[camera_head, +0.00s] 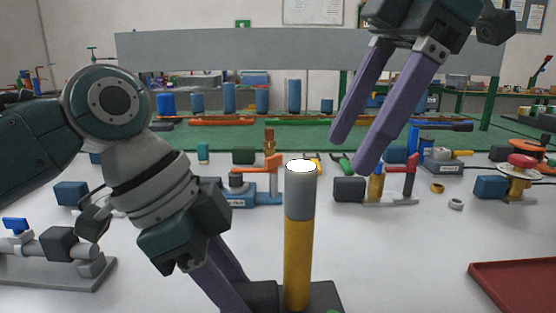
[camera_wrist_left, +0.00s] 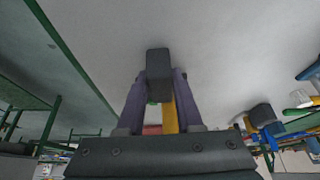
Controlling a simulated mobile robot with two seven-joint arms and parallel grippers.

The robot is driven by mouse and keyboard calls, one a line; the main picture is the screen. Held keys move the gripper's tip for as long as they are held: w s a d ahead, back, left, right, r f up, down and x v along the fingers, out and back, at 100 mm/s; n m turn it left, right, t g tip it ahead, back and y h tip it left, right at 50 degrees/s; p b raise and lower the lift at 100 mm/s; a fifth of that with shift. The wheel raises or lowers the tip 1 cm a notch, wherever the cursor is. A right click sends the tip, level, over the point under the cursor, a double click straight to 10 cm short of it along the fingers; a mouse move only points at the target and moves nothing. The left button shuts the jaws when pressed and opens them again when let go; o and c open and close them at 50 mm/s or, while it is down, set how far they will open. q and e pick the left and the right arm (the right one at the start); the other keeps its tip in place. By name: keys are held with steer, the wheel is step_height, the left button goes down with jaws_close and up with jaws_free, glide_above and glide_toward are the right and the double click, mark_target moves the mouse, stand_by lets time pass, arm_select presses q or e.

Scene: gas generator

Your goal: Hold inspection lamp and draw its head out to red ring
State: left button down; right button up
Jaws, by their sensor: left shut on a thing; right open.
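The inspection lamp (camera_head: 298,250) stands upright in the lower middle of the head view. It has a yellow body, a grey head (camera_head: 300,198) directly above the yellow, and a bright white top. Its foot is a dark block (camera_head: 322,296). My left gripper (camera_head: 243,292) is low at the lamp's left, shut on a dark block of the lamp base; its fingertips are partly hidden. In the left wrist view the fingers hold this dark block (camera_wrist_left: 158,72), with yellow behind. My right gripper (camera_head: 352,150) is open and empty, above and to the right of the lamp head, apart from it.
Behind the lamp are a blue fixture with an orange lever (camera_head: 260,188) and a fixture with a red handle (camera_head: 385,190). A grey valve fixture (camera_head: 60,262) is at left. A red tray (camera_head: 520,282) is at lower right.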

mark_target(308, 167)
step_height(308, 167, up, 4)
steer(key=g+y, duration=0.1)
steer(key=shift+x, duration=4.25)
steer(key=shift+s+a+r, duration=0.1)
steer(key=shift+s+a, duration=0.05)
steer(key=shift+s, duration=0.05)
steer(key=c, duration=1.1)
steer(key=shift+o, duration=0.2)
step_height(308, 167, up, 12)
steer(key=o, duration=1.2)
